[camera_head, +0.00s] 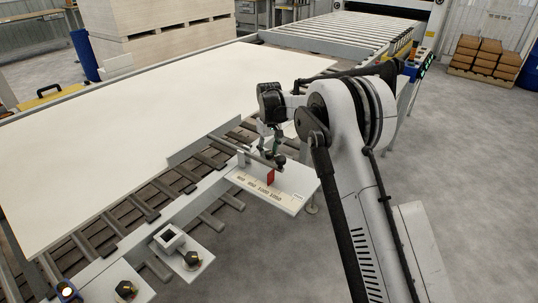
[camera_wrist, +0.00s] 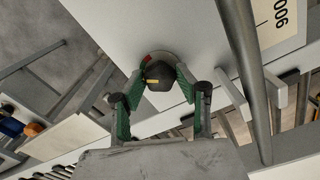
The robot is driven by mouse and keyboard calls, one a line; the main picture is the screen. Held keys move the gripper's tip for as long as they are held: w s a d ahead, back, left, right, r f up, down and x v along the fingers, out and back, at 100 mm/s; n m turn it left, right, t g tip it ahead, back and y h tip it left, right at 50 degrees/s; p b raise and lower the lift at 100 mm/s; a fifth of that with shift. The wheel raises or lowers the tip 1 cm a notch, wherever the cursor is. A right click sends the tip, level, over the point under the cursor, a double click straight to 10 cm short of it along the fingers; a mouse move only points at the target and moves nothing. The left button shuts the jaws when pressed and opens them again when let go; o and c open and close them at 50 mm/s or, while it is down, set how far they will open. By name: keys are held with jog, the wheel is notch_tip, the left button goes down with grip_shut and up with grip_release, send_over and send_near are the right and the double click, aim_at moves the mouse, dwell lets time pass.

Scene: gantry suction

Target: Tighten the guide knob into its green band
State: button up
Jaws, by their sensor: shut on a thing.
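The guide knob (camera_wrist: 161,76) is dark and rounded with a yellow mark on its lower left side in the wrist view. It sits on a round grey dial, with a short red arc (camera_wrist: 146,60) showing at the dial's upper left. No green band can be made out; the knob and fingers cover part of the dial. My gripper (camera_wrist: 160,81) has its two green-padded fingers on either side of the knob and is shut on it. In the head view, my gripper (camera_head: 271,146) reaches down over the knob (camera_head: 279,160) at the guide plate.
A metal rod (camera_wrist: 246,75) runs close to my right finger. The white scale plate (camera_head: 262,192) carries a red pointer (camera_head: 270,176). Two more dark knobs, one (camera_head: 192,258) and another (camera_head: 126,289), stand on nearer plates. A large white board (camera_head: 130,130) lies on the rollers.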

aim_at(269, 152)
jog(key=shift+m, duration=0.8)
jog(key=o, duration=1.1)
jog(key=shift+o, duration=0.2)
jog(key=shift+r, duration=0.1)
notch_tip(269, 152, up, 12)
